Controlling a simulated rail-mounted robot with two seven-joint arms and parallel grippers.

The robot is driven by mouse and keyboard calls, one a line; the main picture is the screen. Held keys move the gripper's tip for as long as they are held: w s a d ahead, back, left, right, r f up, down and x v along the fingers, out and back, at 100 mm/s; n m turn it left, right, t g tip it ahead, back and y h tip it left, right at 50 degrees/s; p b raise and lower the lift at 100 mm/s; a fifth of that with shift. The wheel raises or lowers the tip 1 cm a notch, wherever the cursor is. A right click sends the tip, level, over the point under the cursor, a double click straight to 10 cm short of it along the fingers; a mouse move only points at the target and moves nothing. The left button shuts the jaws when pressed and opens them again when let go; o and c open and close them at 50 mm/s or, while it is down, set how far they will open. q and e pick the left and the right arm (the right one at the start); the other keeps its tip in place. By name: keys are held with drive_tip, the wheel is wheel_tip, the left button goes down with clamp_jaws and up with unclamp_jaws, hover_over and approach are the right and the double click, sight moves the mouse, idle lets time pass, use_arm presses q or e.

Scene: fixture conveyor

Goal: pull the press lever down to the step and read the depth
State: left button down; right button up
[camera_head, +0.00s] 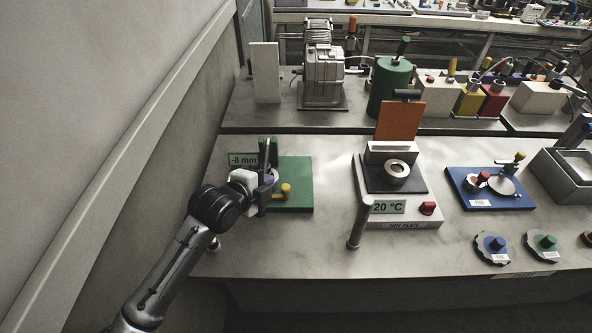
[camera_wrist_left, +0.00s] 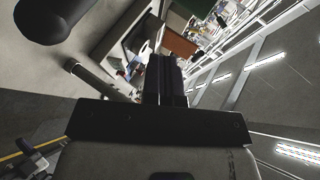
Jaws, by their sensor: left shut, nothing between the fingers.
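The press has a green base (camera_head: 298,172) at the left of the bench, with a display (camera_head: 243,160) reading "-8 mm". A lever with a yellow knob (camera_head: 286,188) sticks out low over the base, just right of my left gripper. My left gripper (camera_head: 268,158) stands in front of the press and hides much of its column; I cannot tell whether it touches the lever. Its fingers (camera_wrist_left: 164,75) are together in the left wrist view, with nothing seen between them. My right gripper is in neither view.
A hot plate (camera_head: 397,215) showing "20 °C" stands right of the press, with a grey post (camera_head: 357,225) at its front left. A blue fixture (camera_head: 490,190) stands farther right. A wall (camera_head: 130,130) runs along the left. Bare bench lies in front of the press.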

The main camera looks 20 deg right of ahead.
use_arm(q)
drive_tip(key=s+d+r, duration=0.4)
drive_tip(key=d, duration=0.2)
drive_tip(key=shift+s+r+p, duration=0.3)
drive_tip(key=shift+s+r, duration=0.05)
drive_tip(key=shift+s, duration=0.05)
